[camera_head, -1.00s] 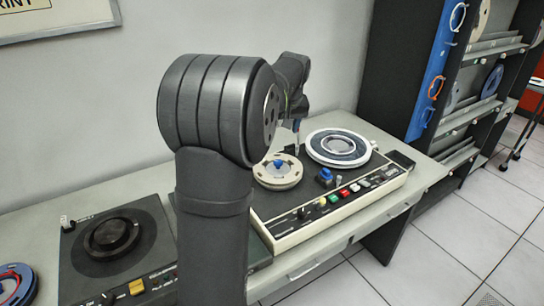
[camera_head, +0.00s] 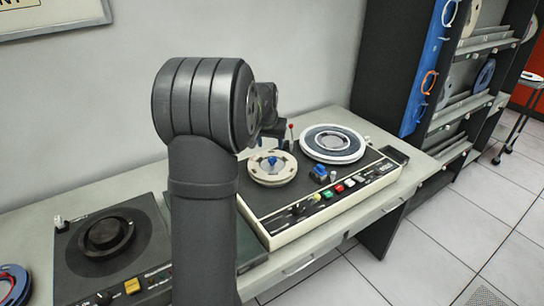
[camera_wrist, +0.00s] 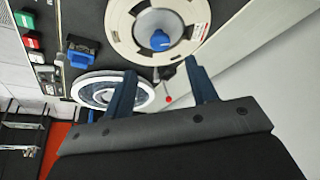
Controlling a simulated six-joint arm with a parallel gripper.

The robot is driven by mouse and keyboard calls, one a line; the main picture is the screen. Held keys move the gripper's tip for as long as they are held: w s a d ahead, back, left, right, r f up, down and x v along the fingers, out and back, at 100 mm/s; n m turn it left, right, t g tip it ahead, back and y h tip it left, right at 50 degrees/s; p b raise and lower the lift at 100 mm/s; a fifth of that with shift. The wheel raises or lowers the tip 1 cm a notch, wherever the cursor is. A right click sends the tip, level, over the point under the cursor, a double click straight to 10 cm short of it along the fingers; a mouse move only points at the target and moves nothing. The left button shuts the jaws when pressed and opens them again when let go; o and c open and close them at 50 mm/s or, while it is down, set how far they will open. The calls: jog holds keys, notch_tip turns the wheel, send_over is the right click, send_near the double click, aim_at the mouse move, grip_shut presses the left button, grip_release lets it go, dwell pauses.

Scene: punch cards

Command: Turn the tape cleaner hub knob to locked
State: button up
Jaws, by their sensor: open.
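The tape cleaner (camera_head: 325,215) is a cream-edged deck with a black top on the desk. Its left hub holds a cream reel (camera_head: 254,176) with a blue hub knob (camera_head: 273,161) at the centre. The wrist view also shows the blue knob (camera_wrist: 160,40) inside the reel's ring (camera_wrist: 118,30). My gripper (camera_wrist: 160,68) is open and empty, its two dark blue fingers apart. The knob shows beyond the fingertips, roughly between them, with no contact visible.
A white-rimmed reel (camera_head: 333,158) sits on the right hub. A thin lever with a red ball (camera_head: 291,127) stands behind the reels. A blue block-shaped control (camera_head: 319,173) and coloured buttons (camera_head: 339,188) lie in front. Another black deck (camera_head: 75,260) is left; shelves (camera_head: 465,110) stand right.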

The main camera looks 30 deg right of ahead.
aim_at(272, 158)
jog(key=x, duration=0.8)
jog(key=shift+w+f, duration=0.1)
jog(key=shift+f, duration=0.15)
jog(key=c, duration=1)
